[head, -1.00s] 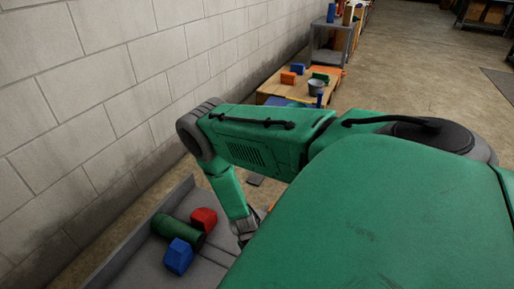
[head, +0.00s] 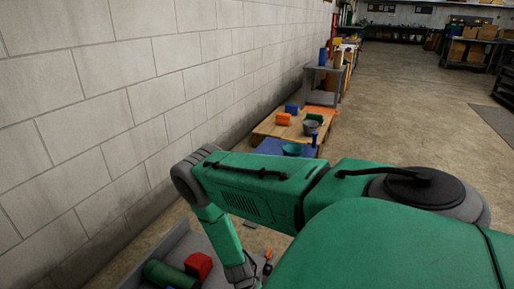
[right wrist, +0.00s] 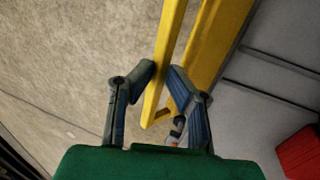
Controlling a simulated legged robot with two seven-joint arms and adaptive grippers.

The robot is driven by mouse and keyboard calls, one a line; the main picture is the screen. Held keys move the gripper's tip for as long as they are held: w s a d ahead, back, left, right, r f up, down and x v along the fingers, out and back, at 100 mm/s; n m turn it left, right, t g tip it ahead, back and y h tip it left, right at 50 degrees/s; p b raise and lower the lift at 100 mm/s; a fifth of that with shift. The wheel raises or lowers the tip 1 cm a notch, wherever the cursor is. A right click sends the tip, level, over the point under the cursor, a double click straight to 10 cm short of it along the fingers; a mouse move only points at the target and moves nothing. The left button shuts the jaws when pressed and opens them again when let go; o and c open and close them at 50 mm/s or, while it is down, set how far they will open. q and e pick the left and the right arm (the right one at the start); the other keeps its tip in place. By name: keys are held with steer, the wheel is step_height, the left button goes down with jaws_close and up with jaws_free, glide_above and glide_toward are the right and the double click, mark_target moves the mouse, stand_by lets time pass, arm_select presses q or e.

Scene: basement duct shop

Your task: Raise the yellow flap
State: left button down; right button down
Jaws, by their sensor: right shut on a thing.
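In the right wrist view a long yellow strip, part of the yellow flap (right wrist: 173,38), runs down between the fingers. My right gripper (right wrist: 162,76) is shut on it, one finger on each side. A wider yellow piece (right wrist: 218,45) runs beside the strip on the right. In the head view a green arm of mine reaches out and bends down beside the tray; its fingertips cannot be made out there, and the flap does not show. No left gripper can be made out.
A grey tray (head: 131,279) by the block wall holds a red block (head: 198,265) and a dark green cylinder (head: 166,276). A low wooden table (head: 268,127) with small blocks and bowls stands farther along the wall. Open floor (head: 420,95) lies to the right.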

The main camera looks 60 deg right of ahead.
steer(key=shift+w+a+f+t, duration=0.1)
steer(key=shift+w+a+t, duration=0.05)
steer(key=shift+w, duration=0.5)
steer(key=shift+w+a+t, duration=0.1)
steer(key=shift+w+t, duration=0.05)
steer(key=shift+w, duration=0.45)
steer(key=c, duration=1.6)
jaws_free()
steer(key=shift+o, duration=0.2)
steer(key=shift+f, duration=0.15)
steer(key=shift+s+d, duration=0.1)
steer(key=w+r, duration=0.9)
steer(key=w, duration=0.3)
steer(key=shift+a+r+b, duration=0.3)
steer(key=shift+a+b, duration=0.15)
steer(key=v, duration=1.2)
steer(key=shift+w, duration=0.2)
